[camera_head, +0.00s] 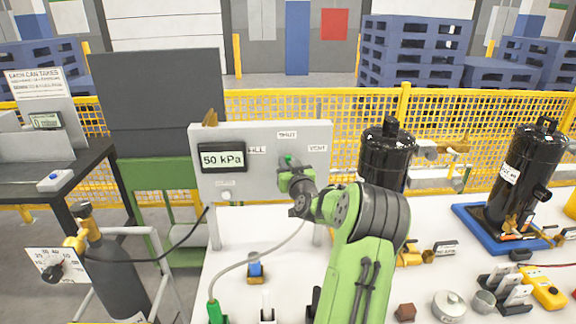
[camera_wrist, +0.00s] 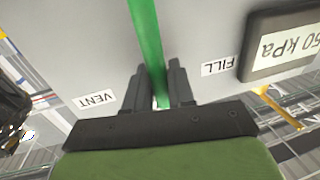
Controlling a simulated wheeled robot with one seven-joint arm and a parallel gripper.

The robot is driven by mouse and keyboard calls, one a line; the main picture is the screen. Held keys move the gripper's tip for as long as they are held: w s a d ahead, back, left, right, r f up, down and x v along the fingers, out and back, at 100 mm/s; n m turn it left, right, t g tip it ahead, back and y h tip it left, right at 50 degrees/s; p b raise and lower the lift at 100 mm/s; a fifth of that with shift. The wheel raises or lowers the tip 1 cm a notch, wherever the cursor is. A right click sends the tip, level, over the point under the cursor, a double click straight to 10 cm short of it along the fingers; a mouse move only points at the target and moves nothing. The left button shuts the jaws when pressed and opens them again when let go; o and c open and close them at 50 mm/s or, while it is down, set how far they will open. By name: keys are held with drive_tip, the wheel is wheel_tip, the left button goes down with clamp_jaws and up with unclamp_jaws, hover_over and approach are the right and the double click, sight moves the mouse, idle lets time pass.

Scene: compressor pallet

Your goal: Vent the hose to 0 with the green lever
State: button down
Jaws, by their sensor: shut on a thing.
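The grey panel (camera_head: 262,192) stands upright on the white bench. Its display (camera_head: 222,159) reads 50 kPa; it also shows upside down in the wrist view (camera_wrist: 283,45). The green lever (camera_wrist: 148,45) runs between the two fingers of my gripper (camera_wrist: 160,88), which is shut on it. In the head view only a bit of the lever (camera_head: 288,160) shows behind my gripper (camera_head: 290,172). The lever lies between the FILL label (camera_wrist: 220,66) and the VENT label (camera_wrist: 95,99), near the SHUT label (camera_head: 287,135). A grey hose (camera_head: 256,258) leads to a green connector (camera_head: 216,312) on the bench.
A black compressor (camera_head: 385,153) stands right of the panel, close to my arm. Another compressor (camera_head: 520,178) stands on a blue tray (camera_head: 480,222) at far right. A gas cylinder (camera_head: 112,265) is at left. Small parts, including a round metal piece (camera_head: 449,305), lie at front right.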

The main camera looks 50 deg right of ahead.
drive_tip(key=s+d+m+b, duration=0.1)
drive_tip(key=m+b, duration=0.1)
drive_tip(key=s+d+f+m+h+b, duration=0.1)
drive_tip(key=s+m+b, duration=0.1)
drive_tip(key=m, duration=0.1)
drive_tip(key=s+d+f+m+b, duration=0.1)
drive_tip(key=d+m+b, duration=0.1)
drive_tip(key=b, duration=0.1)
drive_tip(key=shift+s+f+h, duration=0.1)
drive_tip(key=shift+s+h, duration=0.1)
drive_tip(key=shift+h, duration=0.1)
drive_tip(key=shift+s+d+f+m+t+h+b, duration=0.15)
drive_tip(key=shift+s+d+f+m+b, duration=0.15)
drive_tip(key=shift+m, duration=0.6)
drive_tip(key=shift+s+d+f+m+t+h+b, duration=0.2)
drive_tip(key=shift+s+f+m+b, duration=0.15)
drive_tip(key=shift+m, duration=0.55)
drive_tip(key=c, duration=1.1)
unclamp_jaws()
